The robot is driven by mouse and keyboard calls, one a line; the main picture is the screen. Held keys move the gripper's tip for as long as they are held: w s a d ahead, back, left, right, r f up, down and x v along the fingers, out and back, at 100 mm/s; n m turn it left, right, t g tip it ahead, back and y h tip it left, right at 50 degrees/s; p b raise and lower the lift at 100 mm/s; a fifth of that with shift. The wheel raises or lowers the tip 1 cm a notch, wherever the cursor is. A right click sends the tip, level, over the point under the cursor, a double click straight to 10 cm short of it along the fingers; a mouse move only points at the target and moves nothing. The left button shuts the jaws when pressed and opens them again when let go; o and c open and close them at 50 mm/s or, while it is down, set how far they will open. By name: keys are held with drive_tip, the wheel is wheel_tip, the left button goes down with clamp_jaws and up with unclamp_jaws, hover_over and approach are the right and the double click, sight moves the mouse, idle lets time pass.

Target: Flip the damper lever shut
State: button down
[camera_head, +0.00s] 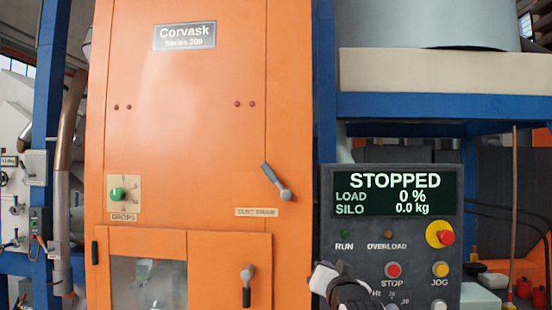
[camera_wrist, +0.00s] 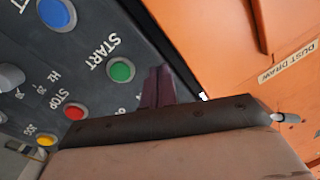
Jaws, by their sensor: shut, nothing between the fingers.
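The damper lever (camera_head: 276,182) is on the front of the orange cabinet, above a small label that seems to read "DUST DRAW" (camera_head: 256,211). It slants from upper left to lower right, with a dark upper end and a light grey lower end. In the wrist view a light grey piece of it (camera_wrist: 286,118) shows at the right, partly hidden behind my gripper. My gripper (camera_head: 322,274) is shut and empty, in front of the control panel's lower left, right of and below the lever and apart from it. Its dark fingers (camera_wrist: 157,88) show near the green START button.
The control panel (camera_head: 326,205) stands right of the cabinet and reads STOPPED. It carries a red STOP button (camera_head: 393,269), a yellow JOG button (camera_head: 440,269) and a red emergency knob (camera_head: 445,236). A door handle (camera_head: 247,285) and a green-knobbed DROPS dial (camera_head: 118,194) protrude from the cabinet.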

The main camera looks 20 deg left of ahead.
drive_tip(key=shift+m+g+y, duration=0.5)
drive_tip(key=shift+g, duration=0.3)
drive_tip(key=r, duration=0.5)
drive_tip(key=w+d+r, duration=0.1)
drive_tip(key=r, duration=0.1)
drive_tip(key=shift+r, duration=0.3)
drive_tip(key=s+r+g+y, duration=0.1)
drive_tip(key=s+r+g, duration=0.15)
drive_tip(key=r, duration=0.75)
drive_tip(key=m+g, duration=0.2)
drive_tip(key=g, duration=0.1)
approach(275, 180)
drive_tip(key=s+d+r, duration=0.1)
drive_tip(key=d+r, duration=0.4)
drive_tip(key=shift+s+d+r, duration=0.1)
drive_tip(key=shift+d+r, duration=0.05)
drive_tip(key=shift+r, duration=0.1)
drive_tip(key=shift+s+a+f+p+x, duration=0.25)
drive_tip(key=shift+p+x, duration=0.6)
drive_tip(key=shift+x, duration=1.3)
drive_tip(key=shift+s+a+f+p+x, duration=0.1)
drive_tip(key=shift+s+a+p+x, duration=0.25)
drive_tip(key=shift+p+x, duration=1.2)
drive_tip(key=shift+s+a+f+p+x, duration=0.1)
drive_tip(key=shift+s+a+p+x, duration=0.2)
drive_tip(key=shift+x, duration=2.5)
drive_tip(key=shift+s+d, duration=0.1)
drive_tip(key=shift+s, duration=0.1)
